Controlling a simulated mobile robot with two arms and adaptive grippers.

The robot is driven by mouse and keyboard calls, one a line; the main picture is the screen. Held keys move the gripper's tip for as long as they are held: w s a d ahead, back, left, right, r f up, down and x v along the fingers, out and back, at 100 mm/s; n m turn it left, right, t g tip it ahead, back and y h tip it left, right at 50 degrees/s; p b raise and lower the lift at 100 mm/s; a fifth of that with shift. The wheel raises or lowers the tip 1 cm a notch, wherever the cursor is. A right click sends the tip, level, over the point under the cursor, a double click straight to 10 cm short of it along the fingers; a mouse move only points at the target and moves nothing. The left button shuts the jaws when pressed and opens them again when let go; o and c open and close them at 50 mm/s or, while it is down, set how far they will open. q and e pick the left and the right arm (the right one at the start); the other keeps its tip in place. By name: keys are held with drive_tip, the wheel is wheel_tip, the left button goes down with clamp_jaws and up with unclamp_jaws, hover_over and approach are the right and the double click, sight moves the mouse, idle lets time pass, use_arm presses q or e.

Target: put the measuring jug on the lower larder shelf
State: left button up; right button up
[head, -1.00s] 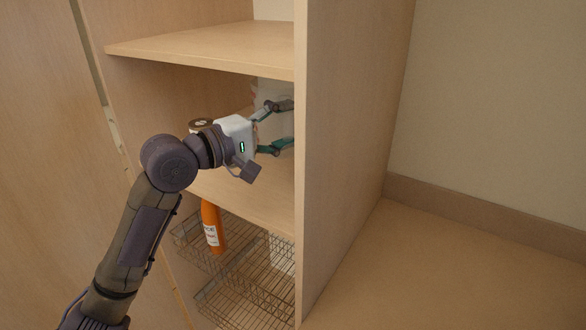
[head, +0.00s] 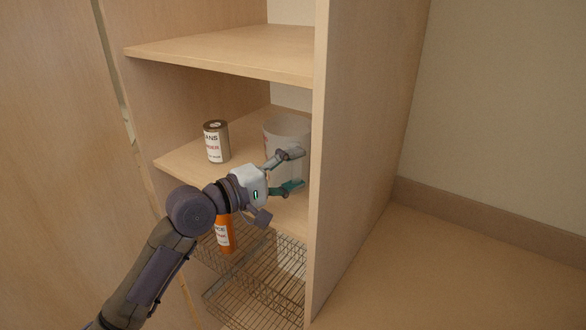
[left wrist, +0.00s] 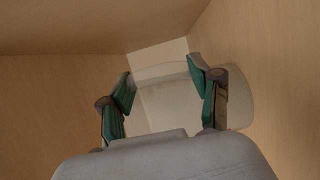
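The measuring jug (head: 284,130), whitish and translucent, stands upright on the lower larder shelf (head: 186,160), close to the right side panel. Its lower part is partly hidden by my left gripper (head: 297,170). My left gripper is open, its two fingers spread in front of the jug. In the left wrist view, the jug (left wrist: 165,105) shows between and beyond the fingers, and the right finger overlaps it. I cannot tell whether either finger touches it. My right gripper is not in view.
A labelled can (head: 215,143) stands on the same shelf, left of the jug. An upper shelf (head: 230,50) lies above. Wire baskets (head: 262,285) are below, with an orange bottle (head: 224,236). The right side panel (head: 360,130) is close to my left fingers.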

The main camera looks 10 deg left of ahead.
use_arm(q)
drive_tip(key=o, duration=0.4)
drive_tip(key=shift+c, duration=0.2)
drive_tip(key=shift+r, duration=0.15)
drive_tip(key=b+v, duration=0.4)
drive_tip(key=v, duration=0.8)
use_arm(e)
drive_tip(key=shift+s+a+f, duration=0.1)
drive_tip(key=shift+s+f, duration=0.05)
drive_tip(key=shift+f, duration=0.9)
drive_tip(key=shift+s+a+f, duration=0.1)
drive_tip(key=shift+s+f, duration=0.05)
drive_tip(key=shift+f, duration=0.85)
